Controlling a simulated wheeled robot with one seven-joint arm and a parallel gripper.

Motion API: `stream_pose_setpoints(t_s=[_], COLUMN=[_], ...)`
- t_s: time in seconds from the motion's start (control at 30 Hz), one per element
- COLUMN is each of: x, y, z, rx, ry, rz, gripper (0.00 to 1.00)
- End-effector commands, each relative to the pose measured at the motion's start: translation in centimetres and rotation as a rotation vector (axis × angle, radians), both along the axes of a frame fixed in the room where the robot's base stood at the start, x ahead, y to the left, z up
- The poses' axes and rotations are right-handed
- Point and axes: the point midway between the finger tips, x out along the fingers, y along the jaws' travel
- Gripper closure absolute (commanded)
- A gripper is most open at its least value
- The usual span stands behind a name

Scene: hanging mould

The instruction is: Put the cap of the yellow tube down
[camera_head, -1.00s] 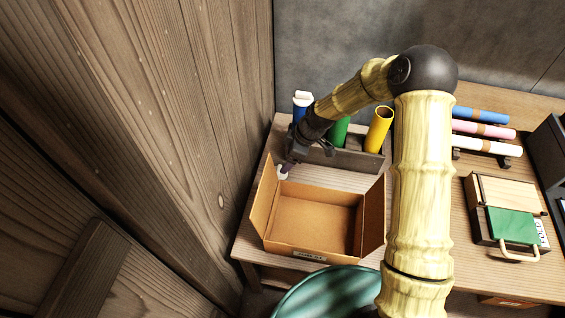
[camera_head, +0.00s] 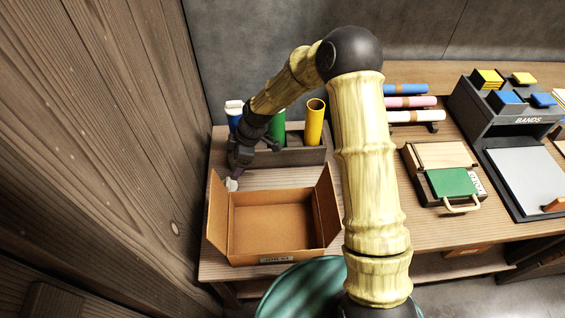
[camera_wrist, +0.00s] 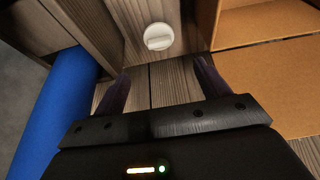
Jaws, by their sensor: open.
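The yellow tube (camera_head: 314,124) stands in the wooden rack, with its top open and uncapped. A white cap (camera_head: 231,184) lies on the table at the left end of the cardboard box, and also shows in the wrist view (camera_wrist: 158,36). My gripper (camera_head: 237,173) is just behind and above the cap. In the wrist view its two dark fingers (camera_wrist: 161,68) are spread apart with bare tabletop between them. The cap lies beyond the fingertips, apart from them.
The open cardboard box (camera_head: 272,248) stands in front of the rack (camera_head: 290,157). A blue tube (camera_head: 234,120) with a white top and a green tube (camera_head: 277,124) stand in the rack. A wooden wall (camera_head: 130,150) is close on the left. Rolled tubes (camera_head: 408,102) lie at the right.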

Motion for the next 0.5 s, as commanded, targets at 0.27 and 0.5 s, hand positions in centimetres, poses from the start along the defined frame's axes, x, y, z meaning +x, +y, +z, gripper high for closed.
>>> stream_pose_setpoints(t_s=[0.27, 0.5], x=[-1.0, -4.6], y=[-3.2, -11.2], z=[2.0, 6.7], rx=[-0.062, -0.172], ry=[0.016, 0.051], rz=[-0.138, -0.549], gripper=[0.26, 0.26])
